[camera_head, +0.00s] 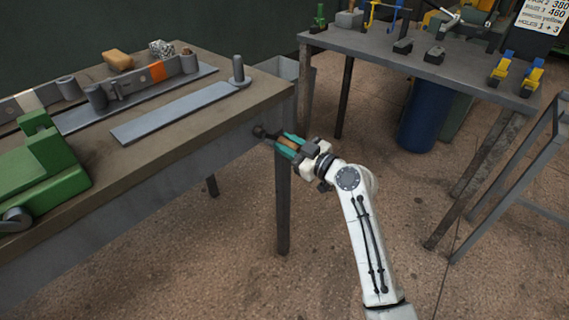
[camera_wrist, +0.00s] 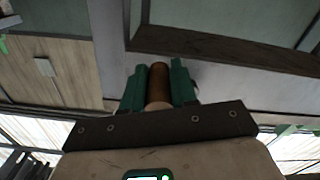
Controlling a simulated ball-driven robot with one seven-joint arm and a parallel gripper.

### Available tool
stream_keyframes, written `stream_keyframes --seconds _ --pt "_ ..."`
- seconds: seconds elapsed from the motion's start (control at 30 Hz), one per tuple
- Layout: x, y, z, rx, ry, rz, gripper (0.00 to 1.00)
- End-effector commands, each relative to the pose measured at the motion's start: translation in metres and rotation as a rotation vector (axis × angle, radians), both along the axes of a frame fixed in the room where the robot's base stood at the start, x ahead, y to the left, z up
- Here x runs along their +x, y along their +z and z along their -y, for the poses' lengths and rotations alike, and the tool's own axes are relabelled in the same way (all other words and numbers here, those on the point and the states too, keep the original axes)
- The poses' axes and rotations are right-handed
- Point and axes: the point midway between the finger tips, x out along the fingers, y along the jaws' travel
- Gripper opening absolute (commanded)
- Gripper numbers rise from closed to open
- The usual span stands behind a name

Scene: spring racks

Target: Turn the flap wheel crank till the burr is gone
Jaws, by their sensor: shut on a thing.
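A crank shows as a dark knob-like hub (camera_head: 262,132) at the right end of the left bench's front side. Its brown cylindrical handle (camera_wrist: 158,82) lies between the green fingers of my gripper (camera_head: 287,143) in the wrist view. My gripper is shut on this handle, with a finger on each side. It reaches the bench edge from the lower right in the head view. I cannot make out the flap wheel or the burr; a long grey steel strip (camera_head: 178,112) lies on the bench top with an upright post at its right end.
The left bench (camera_head: 240,107) holds a green vice-like machine (camera_head: 45,165), a tan block (camera_head: 117,60) and a rail with posts. A second table (camera_head: 375,42) with clamps stands behind, above a blue bin (camera_head: 425,120). A metal frame (camera_head: 515,160) stands at right. Open floor lies between.

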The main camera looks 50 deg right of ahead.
Motion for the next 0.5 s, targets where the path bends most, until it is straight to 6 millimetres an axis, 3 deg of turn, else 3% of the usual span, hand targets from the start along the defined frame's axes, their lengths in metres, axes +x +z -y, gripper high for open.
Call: stream_keyframes --seconds 0.5 --pt "0.0 0.032 0.017 -0.495 -0.015 0.035 0.0"
